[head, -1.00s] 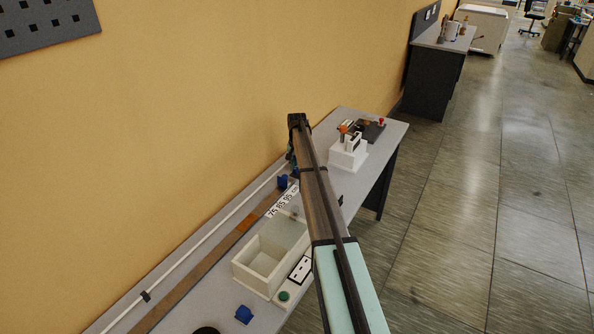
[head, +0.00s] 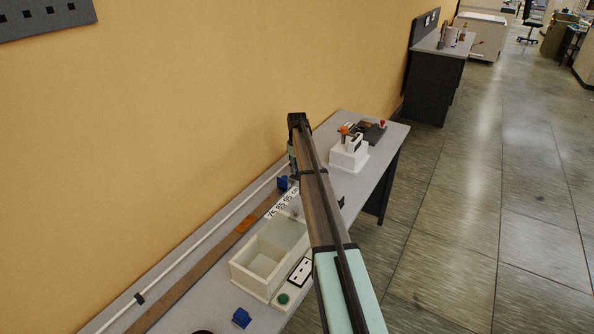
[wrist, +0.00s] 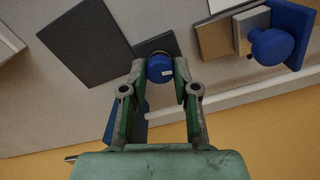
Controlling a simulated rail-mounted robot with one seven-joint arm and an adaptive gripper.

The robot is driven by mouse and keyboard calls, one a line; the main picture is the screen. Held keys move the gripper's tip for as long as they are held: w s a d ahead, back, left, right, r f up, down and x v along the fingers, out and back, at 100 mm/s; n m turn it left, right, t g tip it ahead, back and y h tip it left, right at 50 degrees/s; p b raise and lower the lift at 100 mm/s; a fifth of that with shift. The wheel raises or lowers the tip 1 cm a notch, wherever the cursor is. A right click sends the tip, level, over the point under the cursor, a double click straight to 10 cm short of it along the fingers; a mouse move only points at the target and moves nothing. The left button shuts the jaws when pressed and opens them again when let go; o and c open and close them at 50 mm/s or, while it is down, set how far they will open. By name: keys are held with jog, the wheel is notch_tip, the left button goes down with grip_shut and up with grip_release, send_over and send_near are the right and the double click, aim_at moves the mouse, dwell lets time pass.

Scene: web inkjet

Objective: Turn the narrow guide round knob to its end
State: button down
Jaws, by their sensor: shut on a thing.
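In the wrist view a round blue knob (wrist: 160,68) with a white mark and a dark rim sits between the two fingertips of my gripper (wrist: 160,72). The gripper is shut on this knob. Part of a blue bracket (wrist: 139,122) shows behind the left finger. A second round blue knob (wrist: 272,47) on a blue bracket stands apart at the upper right. No label shows which guide the held knob belongs to. In the head view my arm hides most of the gripper and the held knob.
In the head view a blue piece (head: 282,183) stands near the rail and another blue piece (head: 241,318) is nearer. A white open box (head: 253,277), a green button (head: 283,299) and a white device (head: 349,154) stand on the bench. The yellow wall (head: 180,120) is close behind.

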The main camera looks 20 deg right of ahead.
aim_at(297, 170)
jog(key=n+b, duration=0.1)
jog(key=n, duration=0.5)
jog(key=shift+f+n, duration=0.1)
jog(key=shift+n, duration=0.2)
jog(key=n+b, duration=0.1)
jog(key=n, duration=0.5)
dwell(0.4)
jog(key=c, duration=0.9)
grip_release()
notch_tip(297, 170, up, 12)
jog(key=shift+r, duration=0.1)
